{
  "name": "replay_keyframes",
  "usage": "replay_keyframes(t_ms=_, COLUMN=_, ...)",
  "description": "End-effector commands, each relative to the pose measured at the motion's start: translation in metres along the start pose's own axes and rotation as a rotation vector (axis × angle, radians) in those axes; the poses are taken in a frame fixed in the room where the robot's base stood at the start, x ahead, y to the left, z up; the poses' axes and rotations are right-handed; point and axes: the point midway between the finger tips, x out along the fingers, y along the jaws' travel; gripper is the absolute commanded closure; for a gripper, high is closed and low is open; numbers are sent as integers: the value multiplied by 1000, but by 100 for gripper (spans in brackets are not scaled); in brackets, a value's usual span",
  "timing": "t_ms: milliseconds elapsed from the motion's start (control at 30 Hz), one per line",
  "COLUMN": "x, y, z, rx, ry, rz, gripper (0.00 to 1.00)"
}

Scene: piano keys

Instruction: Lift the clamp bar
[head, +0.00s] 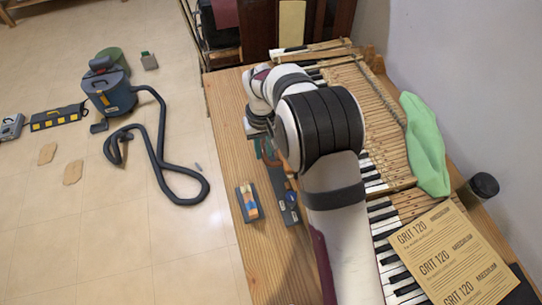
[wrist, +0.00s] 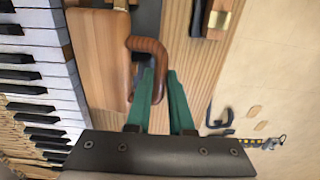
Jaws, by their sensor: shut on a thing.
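In the wrist view, a flat, pale wooden piece, apparently the clamp bar (wrist: 97,50), lies beside the piano keys. A brown curved handle (wrist: 148,44) rises at its right side. My gripper (wrist: 162,78), with two green fingers, is shut on the handle's right-hand leg, which runs down between the fingers. Whether the wooden piece touches the surface below cannot be told. In the head view, my arm hides most of the bar, and only a little reddish brown and green shows at its left side.
Piano keys (wrist: 40,75) run along the left of the wrist view. On the wooden bench (head: 230,120) lie a dark tool (head: 287,205) and a blue block (head: 249,203). Sandpaper (head: 450,262), a green cloth (head: 425,145) and a black cup (head: 484,186) are at right.

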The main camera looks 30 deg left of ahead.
Motion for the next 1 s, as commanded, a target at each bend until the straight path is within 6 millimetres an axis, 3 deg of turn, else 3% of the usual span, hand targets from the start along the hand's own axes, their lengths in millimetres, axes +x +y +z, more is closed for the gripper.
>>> replay_keyframes(t_ms=333, x=-3, y=1, z=0, rx=1, ry=1, rz=0, gripper=100)
replay_keyframes(t_ms=700, x=-23, y=11, z=0, rx=1, ry=2, rz=1, gripper=100)
replay_keyframes(t_ms=1000, x=-24, y=12, z=0, rx=0, ry=2, rz=2, gripper=100)
